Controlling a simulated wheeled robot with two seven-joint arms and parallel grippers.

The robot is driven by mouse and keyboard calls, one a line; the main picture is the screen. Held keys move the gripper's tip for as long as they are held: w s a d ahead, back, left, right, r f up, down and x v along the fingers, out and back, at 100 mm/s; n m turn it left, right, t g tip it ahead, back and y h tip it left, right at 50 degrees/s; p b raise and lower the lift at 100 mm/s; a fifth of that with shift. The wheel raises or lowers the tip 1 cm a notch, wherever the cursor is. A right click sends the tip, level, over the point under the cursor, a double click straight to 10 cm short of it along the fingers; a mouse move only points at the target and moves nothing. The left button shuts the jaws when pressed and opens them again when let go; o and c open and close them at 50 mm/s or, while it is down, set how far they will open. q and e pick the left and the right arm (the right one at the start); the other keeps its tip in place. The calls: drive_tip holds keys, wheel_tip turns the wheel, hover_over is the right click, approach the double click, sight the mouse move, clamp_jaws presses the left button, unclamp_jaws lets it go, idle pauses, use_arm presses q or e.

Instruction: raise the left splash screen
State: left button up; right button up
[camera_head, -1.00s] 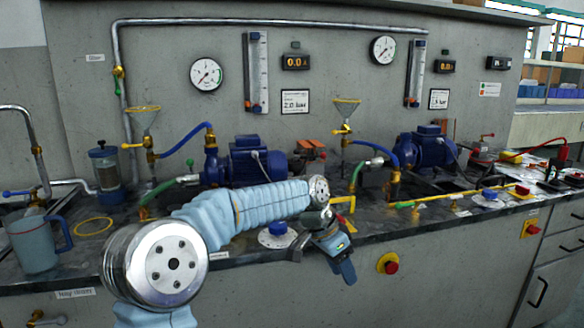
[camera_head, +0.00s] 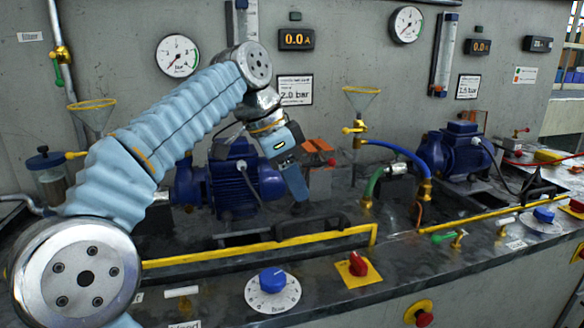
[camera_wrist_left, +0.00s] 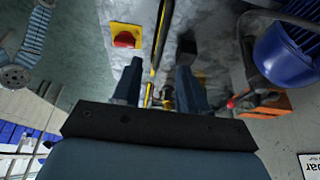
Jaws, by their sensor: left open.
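The left splash screen shows in the head view as a yellow-edged frame (camera_head: 205,255) lying low along the front of the bench, with a black handle (camera_head: 310,228) on its top edge near the right end. Its panel is clear or too dark to make out. My left gripper (camera_head: 297,200) is open and empty and points down, just above and behind the handle in the picture. In the left wrist view, the open fingers (camera_wrist_left: 158,78) stand on either side of a yellow strip. I cannot tell if anything touches. My right gripper is not in view.
The left blue pump (camera_head: 245,180) stands close behind my left gripper. A blue knob (camera_head: 272,280) and a red switch (camera_head: 358,264) sit in front of the screen. A funnel (camera_head: 361,98) and hoses stand to the right.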

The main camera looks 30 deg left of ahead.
use_arm(q)
drive_tip(key=shift+w+f, duration=0.1)
drive_tip(key=shift+w+d+f, duration=0.1)
drive_tip(key=shift+d+f, duration=0.05)
drive_tip(key=shift+f, duration=0.4)
drive_tip(key=b+x, duration=0.2)
drive_tip(key=shift+f, duration=0.35)
drive_tip(key=shift+b+x, duration=1.2)
drive_tip(key=shift+x, duration=0.7)
drive_tip(key=shift+w+d+r, duration=0.1)
drive_tip(key=shift+w, duration=0.05)
drive_tip(key=shift+p, duration=0.35)
